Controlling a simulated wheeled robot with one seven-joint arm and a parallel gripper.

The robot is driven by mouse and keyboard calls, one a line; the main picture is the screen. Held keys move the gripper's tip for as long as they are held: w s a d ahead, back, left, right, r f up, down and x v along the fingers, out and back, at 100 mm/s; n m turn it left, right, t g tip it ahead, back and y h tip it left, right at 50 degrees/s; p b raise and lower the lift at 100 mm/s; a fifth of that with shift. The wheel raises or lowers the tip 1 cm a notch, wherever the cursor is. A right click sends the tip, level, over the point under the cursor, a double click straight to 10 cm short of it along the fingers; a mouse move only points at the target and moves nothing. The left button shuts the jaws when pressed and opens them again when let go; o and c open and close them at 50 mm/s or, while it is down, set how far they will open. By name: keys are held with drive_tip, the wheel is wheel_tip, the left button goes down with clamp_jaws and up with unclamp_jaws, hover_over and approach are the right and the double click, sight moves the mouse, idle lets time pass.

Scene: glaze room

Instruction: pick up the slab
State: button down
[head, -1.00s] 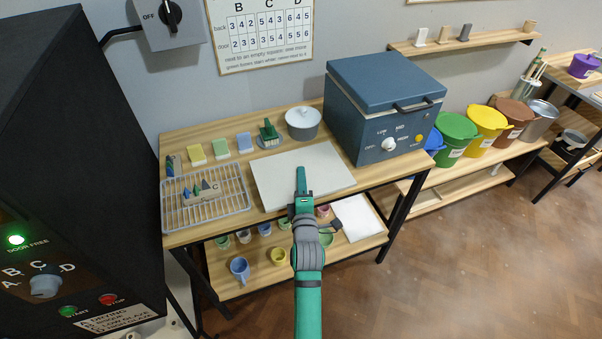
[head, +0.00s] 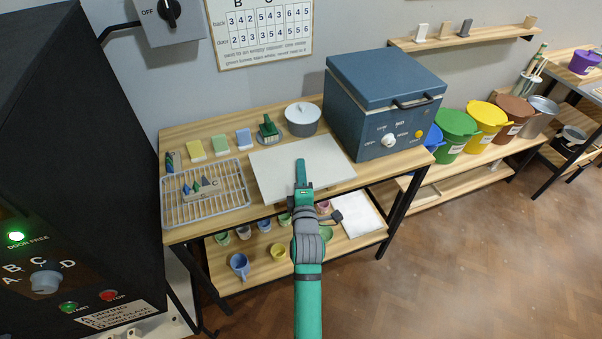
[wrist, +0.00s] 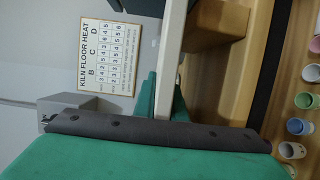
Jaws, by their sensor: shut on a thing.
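The slab (head: 275,172) is a thin, pale grey rectangular board above the worktable, between the wire rack and the blue kiln. My gripper (head: 301,178), green, reaches in from the front and is shut on the slab's front edge. In the wrist view the slab (wrist: 172,60) shows edge-on as a pale strip between the green jaws (wrist: 165,98). There it looks apart from the wooden table top, held slightly above it and roughly level. The table area under the slab is mostly hidden.
The wire rack (head: 227,205) with a small marked block stands left of the slab. Sponges, a green stamp-like tool (head: 268,129) and a lidded pot (head: 302,119) stand behind it. The blue kiln (head: 375,120) stands close on the right.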

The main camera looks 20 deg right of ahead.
drive_tip(key=a+r, duration=0.1)
drive_tip(key=r, duration=0.1)
drive_tip(key=s+a+r, duration=0.1)
drive_tip(key=r, duration=0.1)
drive_tip(key=s+a+r, duration=0.1)
drive_tip(key=a+r, duration=0.1)
drive_tip(key=r, duration=0.1)
drive_tip(key=shift+s, duration=0.15)
drive_tip(key=s+a+r, duration=0.4)
drive_tip(key=a, duration=0.4)
drive_tip(key=shift+s+a+r, duration=0.15)
drive_tip(key=shift+s+r, duration=0.05)
drive_tip(key=shift+s, duration=0.1)
